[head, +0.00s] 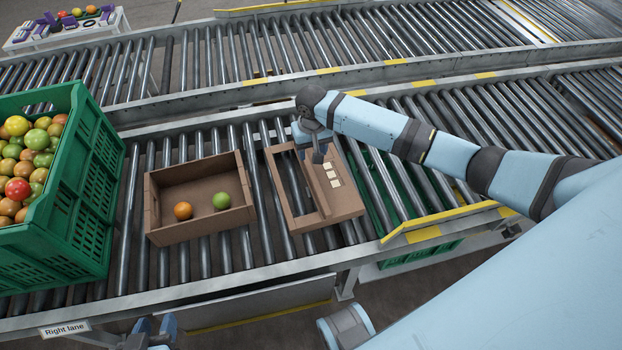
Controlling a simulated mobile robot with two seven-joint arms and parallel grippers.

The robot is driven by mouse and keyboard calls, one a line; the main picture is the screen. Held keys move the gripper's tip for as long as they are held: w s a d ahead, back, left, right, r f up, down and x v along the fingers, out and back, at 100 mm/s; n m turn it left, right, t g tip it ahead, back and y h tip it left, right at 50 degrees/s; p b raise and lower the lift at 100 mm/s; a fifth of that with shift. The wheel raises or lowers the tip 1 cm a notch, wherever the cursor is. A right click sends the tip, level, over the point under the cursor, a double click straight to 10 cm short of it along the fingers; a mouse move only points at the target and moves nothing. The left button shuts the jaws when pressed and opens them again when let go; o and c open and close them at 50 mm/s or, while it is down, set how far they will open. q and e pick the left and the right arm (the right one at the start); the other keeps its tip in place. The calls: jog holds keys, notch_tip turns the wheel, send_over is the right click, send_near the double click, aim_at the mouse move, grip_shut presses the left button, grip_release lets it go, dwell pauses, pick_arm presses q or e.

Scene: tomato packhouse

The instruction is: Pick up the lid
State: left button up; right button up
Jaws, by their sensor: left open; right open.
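The lid (345,203) appears to be the brown cardboard-like piece with a raised rim and three small cream labels, lying on the rollers right of centre. Rollers show through its left part. My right gripper (319,155) is open and points down over the lid's far part; whether it touches the lid cannot be told. A brown open box (198,228) stands left of the lid, apart from it, holding an orange tomato (183,210) and a green tomato (221,201). My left gripper (153,330) is open and empty at the bottom left edge, partly cut off, far from the lid.
A green crate (91,190) full of mixed tomatoes stands at the left. A yellow-edged guide (440,222) borders the rollers right of the lid. A green crate (420,253) sits below the conveyor. Another roller lane (290,45) runs behind; a white table (65,32) stands far left.

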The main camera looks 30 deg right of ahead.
aim_at(310, 169)
notch_tip(310, 169, down, 8)
jog(key=shift+w+a+r+b, duration=0.1)
jog(key=shift+w+a+b, duration=0.05)
jog(key=shift+b, duration=1.05)
jog(key=shift+r, duration=0.1)
grip_shut()
